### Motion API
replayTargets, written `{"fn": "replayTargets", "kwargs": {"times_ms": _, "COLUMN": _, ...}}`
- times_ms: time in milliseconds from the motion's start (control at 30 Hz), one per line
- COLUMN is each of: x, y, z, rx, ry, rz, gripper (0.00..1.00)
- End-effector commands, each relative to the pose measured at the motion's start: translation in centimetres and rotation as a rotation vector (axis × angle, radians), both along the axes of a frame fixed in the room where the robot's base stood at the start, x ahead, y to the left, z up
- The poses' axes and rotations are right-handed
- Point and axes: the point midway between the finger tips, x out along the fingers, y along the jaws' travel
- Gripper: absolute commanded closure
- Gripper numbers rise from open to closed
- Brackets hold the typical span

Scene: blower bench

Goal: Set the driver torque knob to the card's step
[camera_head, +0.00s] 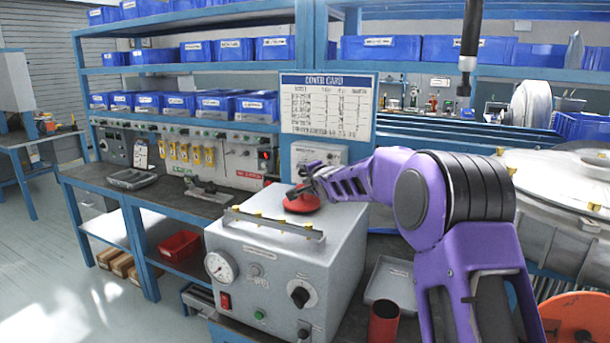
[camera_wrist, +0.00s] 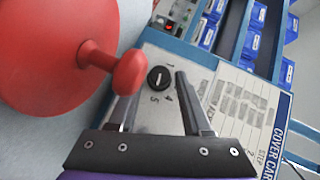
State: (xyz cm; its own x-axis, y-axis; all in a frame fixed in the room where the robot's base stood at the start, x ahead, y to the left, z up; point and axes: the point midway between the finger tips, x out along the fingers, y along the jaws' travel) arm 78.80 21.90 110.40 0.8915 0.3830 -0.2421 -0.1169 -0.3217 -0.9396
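The cover card (camera_head: 326,105) is a white printed sheet on the blue rack, its small text unreadable; it also shows tilted in the wrist view (camera_wrist: 240,100). A black round knob (camera_wrist: 160,79) with a white pointer line sits on a pale panel (camera_wrist: 150,116) beside the card, with 1, 4 and 5 readable around it. I take it for the driver torque knob. My gripper (camera_wrist: 155,86) is open, its two dark fingers apart, the knob showing between their tips; contact cannot be told. In the head view my gripper (camera_head: 308,182) reaches in front of that panel (camera_head: 318,154).
That box (camera_head: 270,262) has a gauge, a black front knob (camera_head: 300,293) and a top rail (camera_head: 272,224). A black hanging tool (camera_head: 468,60) is upper right.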

Motion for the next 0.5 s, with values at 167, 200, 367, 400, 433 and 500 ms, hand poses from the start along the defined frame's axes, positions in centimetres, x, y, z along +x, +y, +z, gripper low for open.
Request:
{"fn": "replayTargets", "kwargs": {"times_ms": 167, "x": 0.00, "y": -0.01, "z": 0.01, "rx": 0.000, "ry": 0.000, "rz": 0.000, "gripper": 0.85}}
{"fn": "replayTargets", "kwargs": {"times_ms": 200, "x": -0.01, "y": -0.01, "z": 0.02, "rx": 0.000, "ry": 0.000, "rz": 0.000, "gripper": 0.92}}
{"fn": "replayTargets", "kwargs": {"times_ms": 367, "x": -0.01, "y": -0.01, "z": 0.02, "rx": 0.000, "ry": 0.000, "rz": 0.000, "gripper": 1.00}}
{"fn": "replayTargets", "kwargs": {"times_ms": 400, "x": -0.01, "y": -0.01, "z": 0.03, "rx": 0.000, "ry": 0.000, "rz": 0.000, "gripper": 1.00}}
{"fn": "replayTargets", "kwargs": {"times_ms": 433, "x": -0.02, "y": -0.01, "z": 0.05, "rx": -0.001, "ry": 0.000, "rz": 0.000, "gripper": 1.00}}
{"fn": "replayTargets", "kwargs": {"times_ms": 500, "x": -0.01, "y": 0.00, "z": 0.13, "rx": -0.007, "ry": 0.002, "rz": 0.000, "gripper": 1.00}}
